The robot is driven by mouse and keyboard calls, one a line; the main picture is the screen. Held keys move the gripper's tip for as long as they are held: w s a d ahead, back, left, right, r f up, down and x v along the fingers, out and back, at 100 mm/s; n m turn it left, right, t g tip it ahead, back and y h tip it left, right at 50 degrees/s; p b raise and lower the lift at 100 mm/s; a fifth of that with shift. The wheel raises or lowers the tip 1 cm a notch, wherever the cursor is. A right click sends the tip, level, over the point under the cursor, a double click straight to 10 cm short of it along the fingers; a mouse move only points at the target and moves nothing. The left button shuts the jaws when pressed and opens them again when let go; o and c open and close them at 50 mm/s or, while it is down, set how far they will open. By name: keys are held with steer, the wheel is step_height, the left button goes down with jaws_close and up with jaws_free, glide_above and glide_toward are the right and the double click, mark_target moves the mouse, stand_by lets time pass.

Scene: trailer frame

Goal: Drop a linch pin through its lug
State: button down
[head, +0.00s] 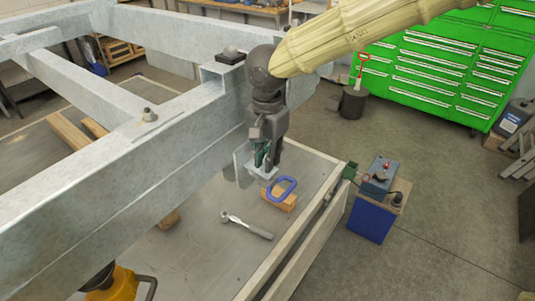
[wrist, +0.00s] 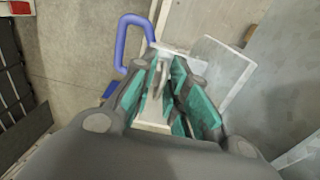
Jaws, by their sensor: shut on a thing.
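My gripper (head: 265,158) points down beside the end of the galvanised frame, and its teal pads show in the wrist view (wrist: 170,92). It is shut on a slim, pale metal piece (wrist: 156,80), which I take as the linch pin; the fingers hide most of it. A blue oblong loop (head: 292,183) shows just beyond the fingertips, also in the wrist view (wrist: 121,40). I cannot tell whether it is joined to the held piece. The pale lug (head: 259,174) juts out right under the fingertips. Its hole is hidden, and I cannot tell whether the pin is in it.
The galvanised frame (head: 100,185) runs along the left, close to my gripper. A ratchet (head: 246,226) and a wood block (head: 272,202) lie below on a grey bed. A blue box (head: 380,177) stands to the right. Green drawers (head: 445,65) stand behind; the right floor is mostly clear.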

steer(key=shift+f, duration=0.75)
steer(key=c, duration=1.3)
jaws_free()
step_height(320, 180, up, 12)
